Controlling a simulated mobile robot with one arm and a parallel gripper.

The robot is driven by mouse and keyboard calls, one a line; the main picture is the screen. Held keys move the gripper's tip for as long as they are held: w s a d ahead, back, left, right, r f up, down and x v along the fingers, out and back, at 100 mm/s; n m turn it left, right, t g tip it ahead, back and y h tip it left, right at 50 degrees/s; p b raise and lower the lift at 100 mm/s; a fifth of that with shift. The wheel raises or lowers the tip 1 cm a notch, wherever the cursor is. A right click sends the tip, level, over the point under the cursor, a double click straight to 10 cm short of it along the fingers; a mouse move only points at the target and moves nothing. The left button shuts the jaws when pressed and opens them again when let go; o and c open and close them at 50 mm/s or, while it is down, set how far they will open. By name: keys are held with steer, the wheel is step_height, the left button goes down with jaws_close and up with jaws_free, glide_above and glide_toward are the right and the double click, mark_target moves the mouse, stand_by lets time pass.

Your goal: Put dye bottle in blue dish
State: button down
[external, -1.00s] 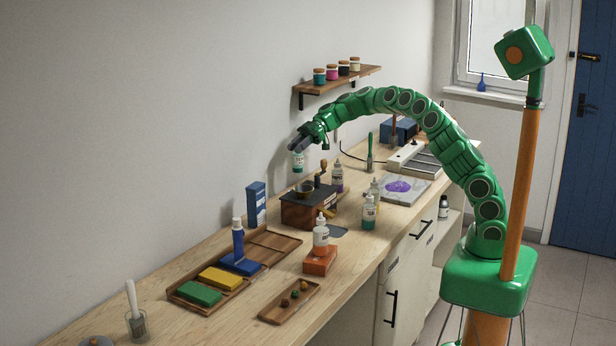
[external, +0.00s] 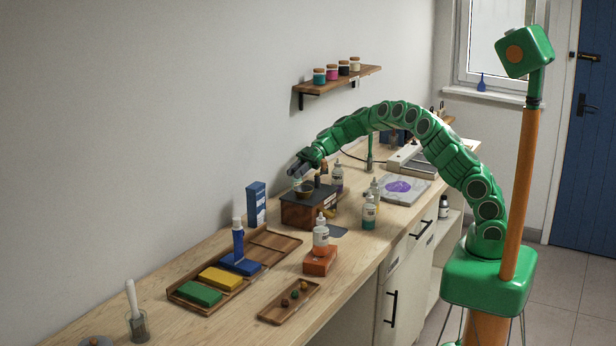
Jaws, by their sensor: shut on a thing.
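My gripper (external: 298,170) is shut on a small dye bottle (external: 303,182), low over the dark-topped wooden box (external: 303,212) at the back of the bench. Only a pale part of the bottle shows just above a brass-coloured bowl (external: 305,190) on the box; I cannot tell whether they touch. No clearly blue dish stands out.
A teal-filled bottle (external: 369,212) and others stand right of the box. A blue carton (external: 256,203) stands near the wall. A small tray (external: 289,302) lies in front. A shelf with jars (external: 338,80) hangs above.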

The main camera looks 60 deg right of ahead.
steer(key=shift+f, duration=0.1)
steer(key=c, duration=0.9)
jaws_free()
steer(key=shift+o, duration=0.2)
